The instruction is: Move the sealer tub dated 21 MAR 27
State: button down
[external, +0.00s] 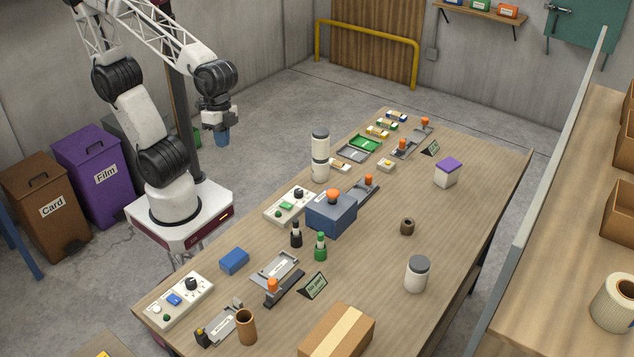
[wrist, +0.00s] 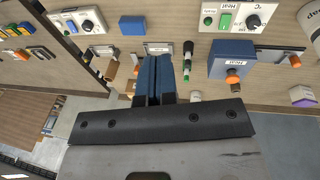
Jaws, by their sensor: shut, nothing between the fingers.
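No date can be read on any tub, so I cannot tell which is dated 21 MAR 27. A white round tub with a grey lid (external: 417,275) stands upright at the right front of the bench. A tall white cylinder with a grey top and a dark band, perhaps two stacked tubs (external: 320,170), stands at the bench's far-left side. A white container with a purple lid (external: 446,176) stands at the right. My gripper (external: 221,139) is shut and empty, raised left of the bench, apart from everything. Its blue fingers (wrist: 160,78) are together in the wrist view.
On the bench (external: 460,225) are a blue Heat unit (external: 332,216), control boxes (external: 180,300), black and green bottles (external: 320,247), a brown cup (external: 246,327) and a cardboard box (external: 338,335). The bench's right middle is mostly clear. A grey partition runs along the right.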

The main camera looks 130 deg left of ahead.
jog(key=w+a+n+t+h, duration=0.15)
jog(key=w+a+h, duration=0.4)
jog(key=w, duration=0.95)
jog(key=w+a+n+h, duration=0.25)
jog(key=w+a, duration=0.55)
jog(key=w, duration=0.7)
jog(key=w+a+f+n+t+h, duration=0.1)
jog(key=w+a+f+t, duration=0.2)
jog(key=a, duration=0.7)
jog(key=w+a+f+n+t+h, duration=0.1)
jog(key=w+a+f+t, duration=0.2)
jog(key=a, duration=0.8)
jog(key=w+a+f+n+t+h, duration=0.1)
jog(key=w+a+f+n+t, duration=0.1)
jog(key=w+a+f, duration=0.4)
jog(key=w+a+t, duration=0.1)
jog(key=w+a, duration=0.2)
jog(key=a, duration=0.2)
jog(key=shift+w+t, duration=0.3)
jog(key=shift+t, duration=0.05)
jog(key=shift+a, duration=0.15)
